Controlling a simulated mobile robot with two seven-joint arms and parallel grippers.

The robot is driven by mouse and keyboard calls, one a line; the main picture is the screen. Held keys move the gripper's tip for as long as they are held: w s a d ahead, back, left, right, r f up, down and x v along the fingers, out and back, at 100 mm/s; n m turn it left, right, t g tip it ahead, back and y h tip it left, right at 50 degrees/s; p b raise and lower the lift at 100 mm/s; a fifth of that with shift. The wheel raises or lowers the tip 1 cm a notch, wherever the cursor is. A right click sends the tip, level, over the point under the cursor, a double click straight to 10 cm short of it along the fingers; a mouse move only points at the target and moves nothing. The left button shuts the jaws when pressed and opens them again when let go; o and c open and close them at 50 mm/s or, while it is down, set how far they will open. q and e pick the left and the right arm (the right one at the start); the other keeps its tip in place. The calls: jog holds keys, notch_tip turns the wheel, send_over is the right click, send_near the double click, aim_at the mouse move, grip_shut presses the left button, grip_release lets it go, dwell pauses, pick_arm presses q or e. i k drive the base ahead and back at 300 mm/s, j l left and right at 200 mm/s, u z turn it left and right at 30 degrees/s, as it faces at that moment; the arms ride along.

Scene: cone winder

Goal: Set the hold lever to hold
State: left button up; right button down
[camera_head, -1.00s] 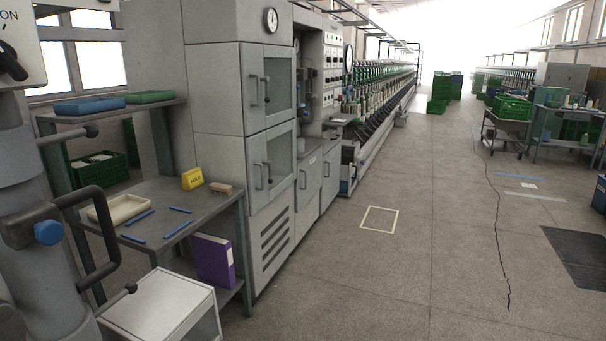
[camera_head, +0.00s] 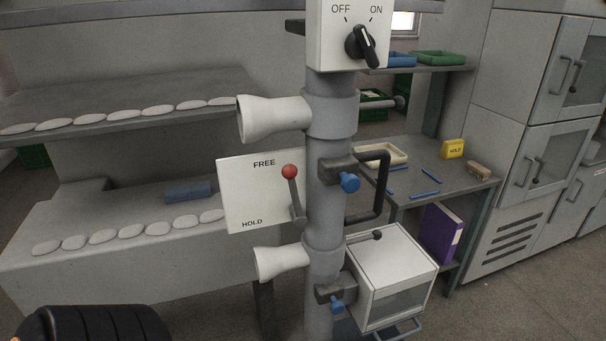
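The hold lever has a red ball knob (camera_head: 290,171) on a grey arm that rises from a pivot near the lower right of a white plate (camera_head: 245,195). The plate reads FREE at the top and HOLD at the bottom. The lever stands nearly upright, leaning slightly left, with its knob beside the word FREE. The plate is mounted on a grey vertical post. No gripper fingers show in the head view, and nothing touches the lever.
White cones (camera_head: 272,118) stick out left from the post above and below the plate. An OFF/ON switch box (camera_head: 349,35) is on top. Blue-knobbed clamps and a black handle (camera_head: 382,185) sit right. Shelves with white pieces stand behind; a table (camera_head: 462,187) stands right.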

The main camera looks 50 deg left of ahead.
aim_at(289, 172)
jog(key=u, duration=1.55)
jog(key=l+z, duration=0.1)
jog(key=z, duration=0.35)
